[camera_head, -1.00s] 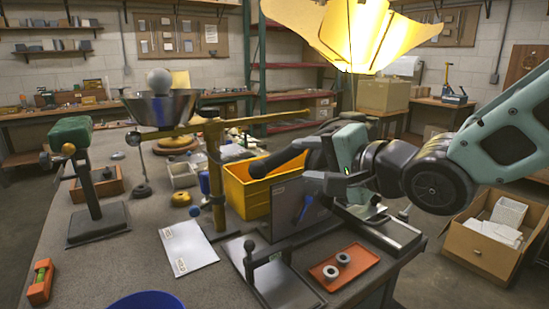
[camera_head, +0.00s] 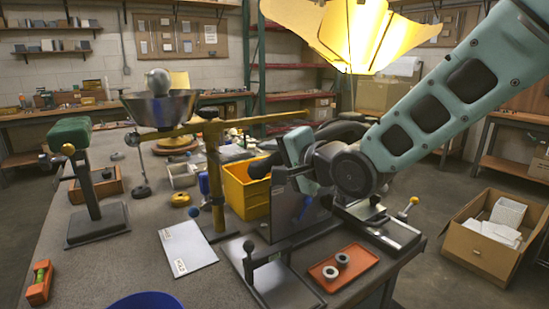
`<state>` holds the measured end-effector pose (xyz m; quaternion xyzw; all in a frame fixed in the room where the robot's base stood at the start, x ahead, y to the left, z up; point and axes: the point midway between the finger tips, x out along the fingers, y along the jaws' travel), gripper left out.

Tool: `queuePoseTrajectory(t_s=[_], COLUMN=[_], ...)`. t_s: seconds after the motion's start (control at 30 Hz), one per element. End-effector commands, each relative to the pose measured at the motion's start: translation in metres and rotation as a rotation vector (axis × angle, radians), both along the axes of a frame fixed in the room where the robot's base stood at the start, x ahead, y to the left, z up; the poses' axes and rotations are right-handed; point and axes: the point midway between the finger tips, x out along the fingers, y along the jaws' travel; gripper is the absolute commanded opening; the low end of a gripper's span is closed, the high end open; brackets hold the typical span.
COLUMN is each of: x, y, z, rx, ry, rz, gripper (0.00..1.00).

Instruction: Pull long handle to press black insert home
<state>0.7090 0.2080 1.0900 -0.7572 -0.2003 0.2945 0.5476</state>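My gripper (camera_head: 284,181) is above the bench at the middle right, beside the top of an upright dark grey panel (camera_head: 283,218). Its fingers are dark and partly hidden by its own body, so I cannot tell their opening or whether they touch anything. A thick black rounded bar (camera_head: 259,168) shows over the yellow bin and runs behind my gripper. A short rod with a yellow knob (camera_head: 413,201) stands beside a metal base plate (camera_head: 391,235) at the right bench edge. I cannot tell which piece is the long handle. I cannot make out the black insert.
A yellow bin (camera_head: 236,188) stands behind the panel. An orange-red tray (camera_head: 356,264) with two grey rings lies near the front edge. A yellow lampshade (camera_head: 345,30) hangs overhead.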

Motion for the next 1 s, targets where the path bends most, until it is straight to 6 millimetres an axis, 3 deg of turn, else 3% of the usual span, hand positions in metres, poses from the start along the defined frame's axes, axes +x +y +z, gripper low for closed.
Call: queuePoseTrajectory(t_s=[0.03,0.1,0.13,0.37,0.57,1.0], x=[0.000,0.000,0.000,0.000,0.000,0.006], y=[0.000,0.000,0.000,0.000,-0.001,-0.009], z=[0.000,0.000,0.000,0.002,0.017,0.095], rx=[0.000,0.000,0.000,0.004,0.038,0.253], ry=[0.000,0.000,0.000,0.003,0.026,0.170], rz=[0.000,0.000,0.000,0.000,-0.002,-0.005], gripper=[0.23,0.03,0.00,0.00,0.00,0.00])
